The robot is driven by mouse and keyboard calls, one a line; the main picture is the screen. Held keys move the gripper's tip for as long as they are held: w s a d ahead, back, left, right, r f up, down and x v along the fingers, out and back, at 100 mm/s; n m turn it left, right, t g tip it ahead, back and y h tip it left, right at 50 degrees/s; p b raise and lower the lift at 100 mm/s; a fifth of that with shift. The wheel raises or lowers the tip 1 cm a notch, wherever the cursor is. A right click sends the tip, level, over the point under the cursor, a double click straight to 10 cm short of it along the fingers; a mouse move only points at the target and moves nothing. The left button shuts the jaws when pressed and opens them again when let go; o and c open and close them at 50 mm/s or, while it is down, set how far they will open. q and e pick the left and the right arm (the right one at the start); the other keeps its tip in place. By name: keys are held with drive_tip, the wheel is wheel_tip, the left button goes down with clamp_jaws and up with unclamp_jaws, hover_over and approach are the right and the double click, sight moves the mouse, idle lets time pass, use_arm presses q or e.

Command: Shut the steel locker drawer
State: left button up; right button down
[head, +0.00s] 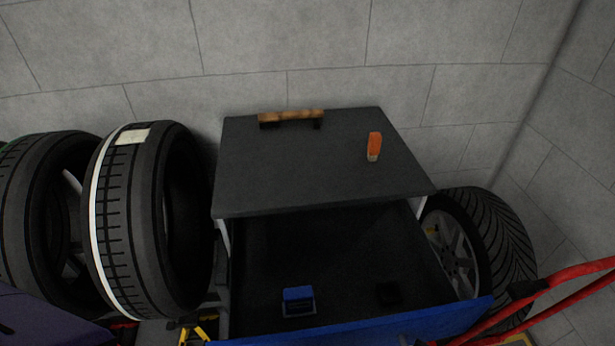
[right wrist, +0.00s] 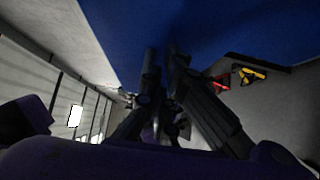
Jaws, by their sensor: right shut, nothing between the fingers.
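The steel locker (head: 320,165) has a dark grey top and stands against the wall in the head view. Its drawer (head: 345,250) is pulled out, with its dark inside showing. The blue drawer front (head: 440,322) crosses the bottom of the head view and is partly cut off there. My right gripper (right wrist: 161,52) is shut and empty in the right wrist view. Its fingers point at a large blue surface (right wrist: 220,35), which looks like the drawer front; I cannot tell whether they touch it. My left gripper is not in view.
A small blue box (head: 298,301) and a small dark item (head: 389,293) lie in the drawer. A wooden-handled brush (head: 291,116) and an orange-and-white item (head: 374,146) rest on the top. Tyres (head: 140,220) stand left, another wheel (head: 485,250) right. Red bars (head: 560,285) stand at lower right.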

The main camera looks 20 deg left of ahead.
drive_tip(key=shift+w+a, duration=0.15)
drive_tip(key=shift+w, duration=0.1)
drive_tip(key=shift+w+a, duration=0.1)
drive_tip(key=shift+w, duration=0.1)
drive_tip(key=b, duration=1)
hover_over(373, 251)
drive_tip(key=s, duration=0.1)
drive_tip(key=shift+s+d+f, duration=0.1)
drive_tip(key=shift+s+d, duration=0.1)
drive_tip(key=shift+d, duration=0.1)
drive_tip(key=shift+w+a+b, duration=0.3)
drive_tip(key=shift+w+b, duration=0.05)
drive_tip(key=shift+w, duration=0.15)
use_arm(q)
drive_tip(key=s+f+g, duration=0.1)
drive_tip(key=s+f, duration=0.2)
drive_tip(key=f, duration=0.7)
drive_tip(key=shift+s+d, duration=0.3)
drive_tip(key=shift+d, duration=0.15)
use_arm(e)
drive_tip(key=shift+w, duration=0.15)
drive_tip(key=shift+r, duration=0.3)
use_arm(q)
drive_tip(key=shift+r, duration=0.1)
